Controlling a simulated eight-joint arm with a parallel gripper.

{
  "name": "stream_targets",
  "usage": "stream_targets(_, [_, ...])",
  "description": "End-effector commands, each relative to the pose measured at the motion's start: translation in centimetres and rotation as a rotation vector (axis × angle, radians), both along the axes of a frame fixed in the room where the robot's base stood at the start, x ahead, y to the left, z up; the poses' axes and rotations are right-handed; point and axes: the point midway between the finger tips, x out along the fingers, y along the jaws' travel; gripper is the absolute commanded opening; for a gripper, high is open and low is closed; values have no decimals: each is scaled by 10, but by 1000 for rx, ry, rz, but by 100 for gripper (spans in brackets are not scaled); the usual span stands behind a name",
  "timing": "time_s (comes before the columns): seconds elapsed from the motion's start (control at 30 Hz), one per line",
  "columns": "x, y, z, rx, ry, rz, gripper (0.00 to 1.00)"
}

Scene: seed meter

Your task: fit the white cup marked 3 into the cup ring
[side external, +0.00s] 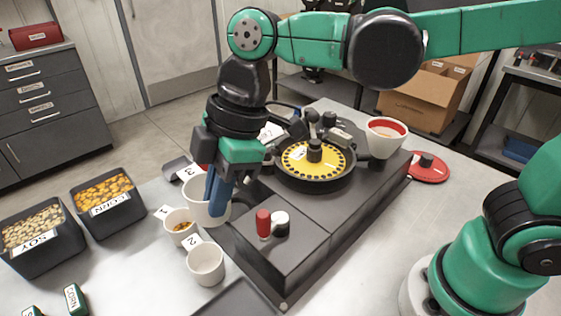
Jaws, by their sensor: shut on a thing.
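My gripper (217,208) points down with blue fingers and is shut on the white cup marked 3 (196,211). The cup is roughly upright at the left edge of the dark machine base, and its tag 3 (189,172) shows behind it. The fingers cover part of the cup. I cannot tell if the cup touches anything below. A dark round recess that looks like the cup ring (262,193) is in the base just right of my gripper, partly hidden by it.
Cup 1 (180,229), holding seeds, and cup 2 (206,264) stand close in front. The yellow seed plate (313,168) and a red-rimmed hopper (384,140) are to the right.

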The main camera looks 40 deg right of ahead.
Motion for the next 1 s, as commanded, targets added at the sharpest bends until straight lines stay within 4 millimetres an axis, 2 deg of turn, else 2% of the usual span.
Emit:
stream_targets(0.03, [14,-9,0,-1,-5,-43,0])
stream_targets(0.2, [53,-38,-1,-7,-19,-162,0])
stream_targets(0.43, [88,-73,-4,-15,-33,-279,0])
stream_targets(0.8, [87,-72,-47,-14,-32,-275,0])
stream_targets(1.0, [87,-72,-58,-14,-32,-275,0])
